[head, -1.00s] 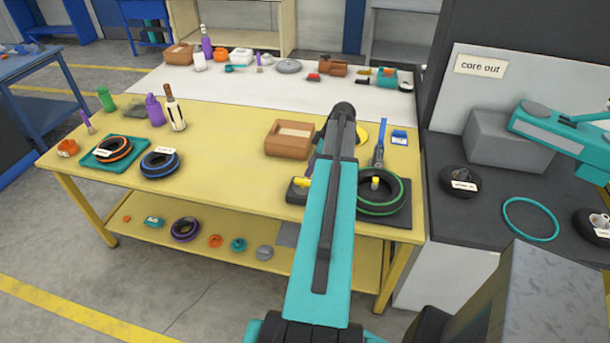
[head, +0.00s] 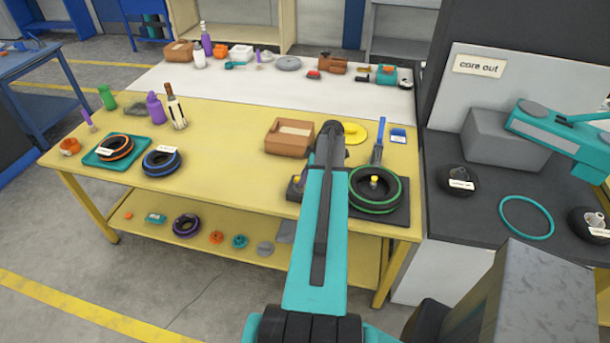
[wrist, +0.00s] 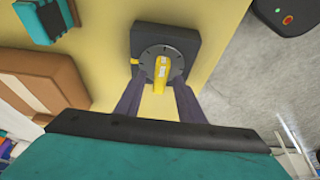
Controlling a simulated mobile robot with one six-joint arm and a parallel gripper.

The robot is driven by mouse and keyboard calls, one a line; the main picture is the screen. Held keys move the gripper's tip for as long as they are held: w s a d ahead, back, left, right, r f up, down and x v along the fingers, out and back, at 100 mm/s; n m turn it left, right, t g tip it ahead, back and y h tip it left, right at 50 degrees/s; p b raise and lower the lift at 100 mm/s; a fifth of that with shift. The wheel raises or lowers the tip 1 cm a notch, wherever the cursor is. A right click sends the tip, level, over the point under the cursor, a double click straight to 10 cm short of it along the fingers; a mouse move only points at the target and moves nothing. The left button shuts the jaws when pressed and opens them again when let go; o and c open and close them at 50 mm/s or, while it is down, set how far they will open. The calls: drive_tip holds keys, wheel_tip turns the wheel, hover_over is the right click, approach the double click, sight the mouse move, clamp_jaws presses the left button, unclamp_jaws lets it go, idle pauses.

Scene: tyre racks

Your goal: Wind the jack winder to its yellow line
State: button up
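The jack winder (wrist: 190,40) is a dark block with a round dial and a yellow handle (wrist: 161,72) that points up and down in the wrist view. A small yellow mark (wrist: 134,61) shows at the dial's left edge, apart from the handle. In the head view the winder (head: 294,193) sits at the yellow bench's front edge, partly hidden by my arm. My gripper (wrist: 159,88) is over the dial, its two dark fingers apart on either side of the handle. A gap shows on both sides; I cannot tell how deep the fingertips reach.
A brown box (head: 289,138) stands behind the winder. A tyre with a green ring (head: 376,205) lies on a dark plate to the right. A grey block (head: 505,140) stands on the dark counter at right.

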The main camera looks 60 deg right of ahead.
clamp_jaws()
drive_tip(key=shift+d, duration=0.1)
drive_tip(key=shift+m+b, duration=0.3)
drive_tip(key=shift+b, duration=0.15)
